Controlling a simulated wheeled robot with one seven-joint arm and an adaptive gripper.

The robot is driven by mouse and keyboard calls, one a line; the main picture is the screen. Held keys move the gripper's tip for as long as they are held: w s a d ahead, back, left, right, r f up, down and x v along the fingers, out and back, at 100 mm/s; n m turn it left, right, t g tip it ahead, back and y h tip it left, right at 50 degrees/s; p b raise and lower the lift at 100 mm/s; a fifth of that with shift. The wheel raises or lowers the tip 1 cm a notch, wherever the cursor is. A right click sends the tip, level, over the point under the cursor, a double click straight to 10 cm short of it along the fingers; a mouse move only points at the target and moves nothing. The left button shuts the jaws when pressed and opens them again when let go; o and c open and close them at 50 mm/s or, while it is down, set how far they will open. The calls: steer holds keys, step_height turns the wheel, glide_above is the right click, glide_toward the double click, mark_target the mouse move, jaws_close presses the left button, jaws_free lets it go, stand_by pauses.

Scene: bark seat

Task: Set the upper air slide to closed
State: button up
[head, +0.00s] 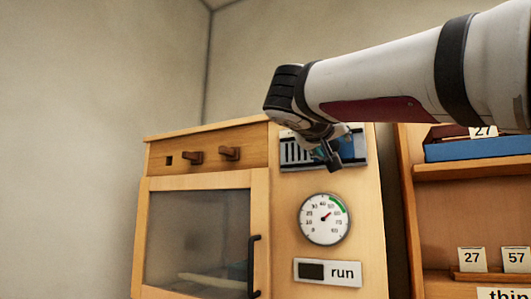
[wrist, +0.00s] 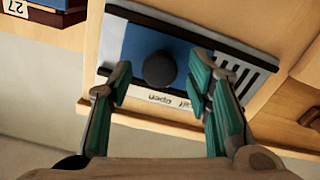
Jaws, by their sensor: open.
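The upper air slide shows in the wrist view as a blue plate (wrist: 137,46) with a round dark knob (wrist: 160,68), in a pale panel (wrist: 112,38) with dark rails. Several dark vent slots (wrist: 254,75) lie uncovered on the picture's right. An upside-down "open" label (wrist: 160,98) sits by the knob; a second label beside it is partly hidden by a finger. My gripper (wrist: 160,76) is open, its green fingers on either side of the knob; contact cannot be told. In the head view my gripper (head: 331,154) is in front of the panel (head: 288,165) and hides its middle.
Below the panel are a round gauge (head: 325,219) and a "run" sign (head: 328,272). To the left are two wooden knobs or levers (head: 229,153) and a glass door (head: 198,235) with a black handle (head: 253,265). Shelves (head: 465,168) with numbered cards stand at right.

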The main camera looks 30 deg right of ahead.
jaws_close()
steer(key=w+a, duration=0.1)
steer(key=w, duration=0.1)
steer(key=w+a+b, duration=0.1)
steer(key=w+a, duration=0.1)
steer(key=w+a+b, duration=0.1)
steer(key=w+a, duration=0.1)
steer(key=shift+w+a, duration=0.1)
steer(key=shift+w, duration=0.2)
jaws_free()
steer(key=shift+w+a, duration=0.1)
steer(key=shift+a, duration=0.05)
steer(key=shift+s, duration=0.2)
steer(key=v, duration=1.1)
steer(key=shift+s+a, duration=0.2)
steer(key=shift+a, duration=0.1)
